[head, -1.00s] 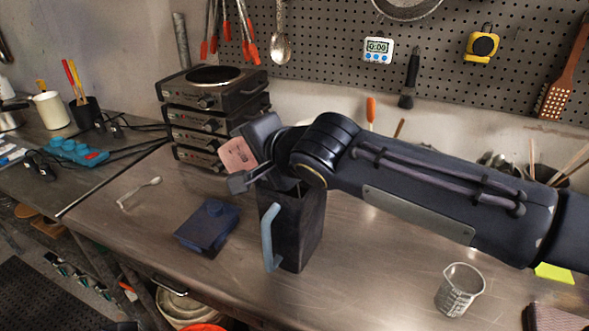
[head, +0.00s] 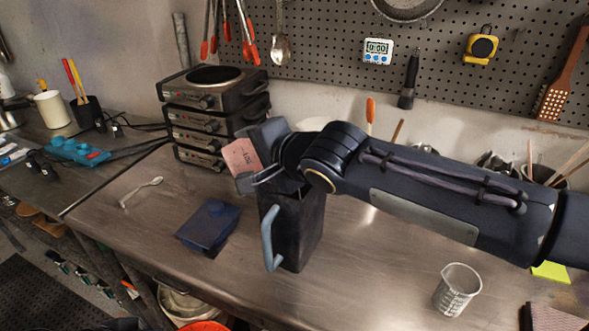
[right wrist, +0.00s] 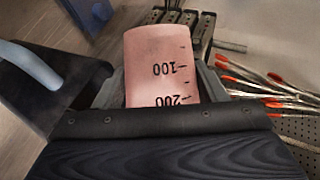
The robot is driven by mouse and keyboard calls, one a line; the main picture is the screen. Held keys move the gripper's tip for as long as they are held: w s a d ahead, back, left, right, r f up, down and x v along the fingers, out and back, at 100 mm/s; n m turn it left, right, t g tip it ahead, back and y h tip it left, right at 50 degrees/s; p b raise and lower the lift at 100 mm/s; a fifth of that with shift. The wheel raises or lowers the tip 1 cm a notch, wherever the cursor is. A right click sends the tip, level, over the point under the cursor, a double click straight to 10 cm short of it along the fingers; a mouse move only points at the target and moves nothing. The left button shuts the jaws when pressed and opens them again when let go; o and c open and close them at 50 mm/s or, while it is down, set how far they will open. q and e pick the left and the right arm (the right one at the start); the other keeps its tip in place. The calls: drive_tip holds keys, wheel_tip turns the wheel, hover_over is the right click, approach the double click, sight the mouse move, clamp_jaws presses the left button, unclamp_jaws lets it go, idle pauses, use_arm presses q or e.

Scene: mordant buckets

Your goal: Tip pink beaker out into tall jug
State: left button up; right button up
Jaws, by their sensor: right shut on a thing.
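The pink beaker (head: 241,157) is held by my right gripper (head: 254,160), which is shut on it above the tall jug. The tall jug (head: 306,230) is dark and square-sided with a light blue handle (head: 270,238), and stands upright on the bench. Part of its mouth is hidden by my gripper. In the right wrist view the jug (right wrist: 50,95) is at the left. What is in the beaker is hidden. My left gripper is not in view.
A dark blue block-like thing (head: 208,224) lies left of the jug. A spoon (head: 141,191) lies farther left. Stacked hotplates (head: 205,115) stand behind. A clear measuring beaker (head: 457,289) stands at the front right, with bare bench between it and the jug.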

drive_tip(key=shift+d+r+p, duration=0.2)
drive_tip(key=shift+p, duration=0.25)
drive_tip(key=shift+w+d+r+m+y+p, duration=0.25)
drive_tip(key=shift+d+m+y+p, duration=0.15)
drive_tip(key=shift+p, duration=0.95)
drive_tip(key=shift+f, duration=0.15)
drive_tip(key=shift+d+f+m, duration=0.15)
drive_tip(key=shift+m, duration=0.15)
drive_tip(key=shift+w+f+y+p, duration=0.1)
drive_tip(key=shift+y+p, duration=0.2)
drive_tip(key=shift+p, duration=0.05)
